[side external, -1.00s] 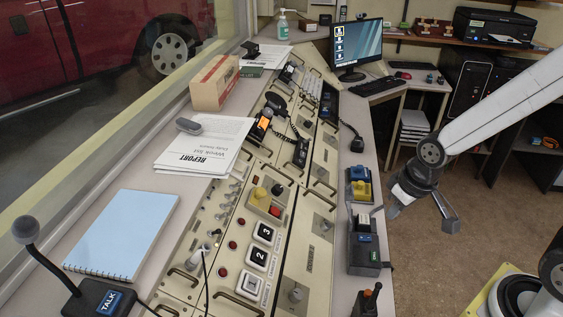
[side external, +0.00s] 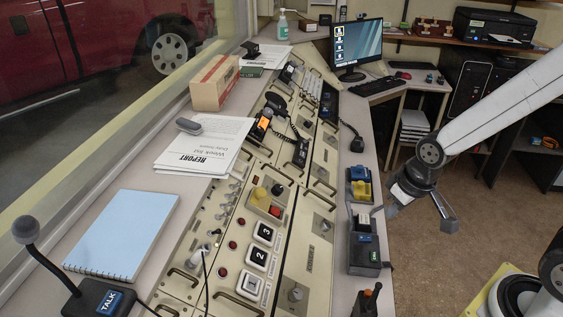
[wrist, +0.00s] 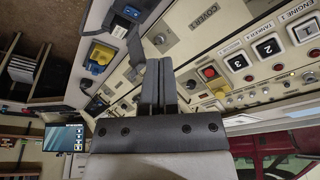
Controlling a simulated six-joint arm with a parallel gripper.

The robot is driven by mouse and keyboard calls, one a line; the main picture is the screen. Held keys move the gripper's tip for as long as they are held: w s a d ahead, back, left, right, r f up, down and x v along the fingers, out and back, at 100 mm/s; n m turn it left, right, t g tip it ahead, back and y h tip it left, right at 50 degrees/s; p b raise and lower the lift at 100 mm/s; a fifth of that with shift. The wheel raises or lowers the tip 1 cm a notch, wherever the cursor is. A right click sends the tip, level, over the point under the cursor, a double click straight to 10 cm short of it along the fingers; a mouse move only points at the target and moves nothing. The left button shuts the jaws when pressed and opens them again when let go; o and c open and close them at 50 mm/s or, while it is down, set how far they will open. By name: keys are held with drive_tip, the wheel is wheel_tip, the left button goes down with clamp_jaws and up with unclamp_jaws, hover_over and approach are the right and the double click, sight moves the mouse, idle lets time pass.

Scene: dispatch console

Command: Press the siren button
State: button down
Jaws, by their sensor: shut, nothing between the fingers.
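The siren button's label cannot be read, so I cannot tell for sure which button it is. The wrist view also shows a red button (wrist: 208,73) at upper centre. My gripper (side external: 449,222) hangs right of the console over the floor side, apart from all buttons. In the wrist view its two fingers (wrist: 158,82) lie together and hold nothing; they hide part of the console.
A blue and yellow device (side external: 360,184) and a dark radio unit (side external: 367,243) stand on the near edge. A handset on a coiled cord (side external: 301,152) lies further back.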

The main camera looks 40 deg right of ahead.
sight(275, 208)
drive_tip(key=w+a+f+n+t+y, duration=0.1)
drive_tip(key=w+t, duration=0.4)
drive_tip(key=w, duration=0.5)
drive_tip(key=w+a+f+n+t+y, duration=0.1)
drive_tip(key=w+a+f+n+t, duration=0.2)
drive_tip(key=w, duration=0.6)
drive_tip(key=shift+w+a+f+n+t+y, duration=0.2)
drive_tip(key=shift+w+a+n+t+y, duration=0.2)
drive_tip(key=shift+a+n+t, duration=0.9)
drive_tip(key=shift+a+m+t, duration=0.3)
drive_tip(key=shift+f, duration=0.1)
drive_tip(key=shift+w+a+f, duration=0.55)
drive_tip(key=shift+f, duration=0.65)
drive_tip(key=shift+w+a+f, duration=0.6)
drive_tip(key=shift+f, duration=0.6)
drive_tip(key=shift+w+a+f, duration=0.55)
drive_tip(key=shift+f, duration=0.65)
drive_tip(key=shift+w+a+f, duration=0.2)
drive_tip(key=shift+f, duration=0.25)
drive_tip(key=shift+w+a+f, duration=0.15)
drive_tip(key=shift+a+f, duration=0.05)
drive_tip(key=shift+f, duration=0.2)
